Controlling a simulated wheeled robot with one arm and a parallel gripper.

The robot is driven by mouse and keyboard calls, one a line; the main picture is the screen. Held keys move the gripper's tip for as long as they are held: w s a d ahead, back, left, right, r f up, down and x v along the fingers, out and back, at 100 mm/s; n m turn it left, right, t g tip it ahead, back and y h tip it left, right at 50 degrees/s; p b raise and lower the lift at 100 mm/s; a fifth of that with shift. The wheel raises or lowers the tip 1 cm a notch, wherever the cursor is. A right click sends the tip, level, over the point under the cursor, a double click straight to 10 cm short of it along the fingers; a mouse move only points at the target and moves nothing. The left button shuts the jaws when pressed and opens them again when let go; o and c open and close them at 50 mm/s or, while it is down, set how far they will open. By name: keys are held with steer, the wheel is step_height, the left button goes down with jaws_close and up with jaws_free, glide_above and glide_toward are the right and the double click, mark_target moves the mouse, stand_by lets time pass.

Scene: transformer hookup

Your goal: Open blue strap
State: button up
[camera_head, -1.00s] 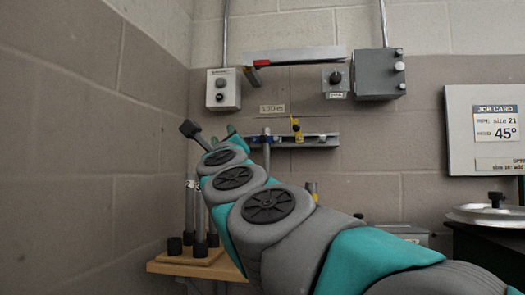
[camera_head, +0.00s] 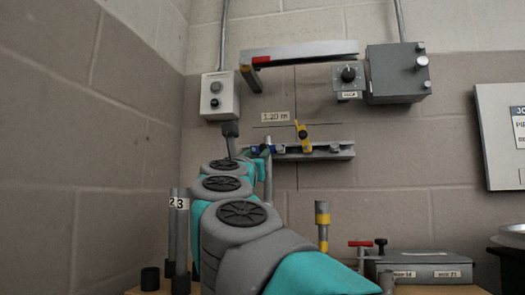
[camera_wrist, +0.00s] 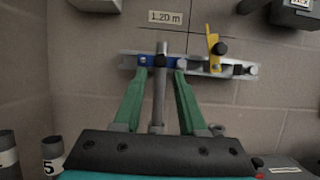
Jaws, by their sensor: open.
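The blue strap (camera_wrist: 170,61) is on the left part of a metal wall rail, at the top of an upright grey pipe (camera_wrist: 159,105). A dark knob shows at its middle. The strap also shows in the head view (camera_head: 256,150), partly hidden by my arm. My gripper (camera_wrist: 161,73) is open, its two green fingers pointing at the strap, one either side of the pipe. The fingertips overlap the strap's lower edge in the wrist view; I cannot tell whether they touch it. A yellow strap (camera_wrist: 212,50) with a dark knob stands raised farther right.
The metal rail (camera_head: 332,150) sits under a "1.20 m" label (camera_head: 275,116). Above are a bracket arm (camera_head: 310,50), a button box (camera_head: 219,96) and a grey box (camera_head: 395,73). A bench at lower right holds a grey case (camera_head: 420,268) and a yellow-banded post (camera_head: 322,224).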

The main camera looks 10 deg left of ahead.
mark_target(263, 148)
steer(key=shift+p+x, duration=0.85)
steer(key=shift+x, duration=2.25)
steer(key=shift+d+f, duration=0.1)
jaws_close()
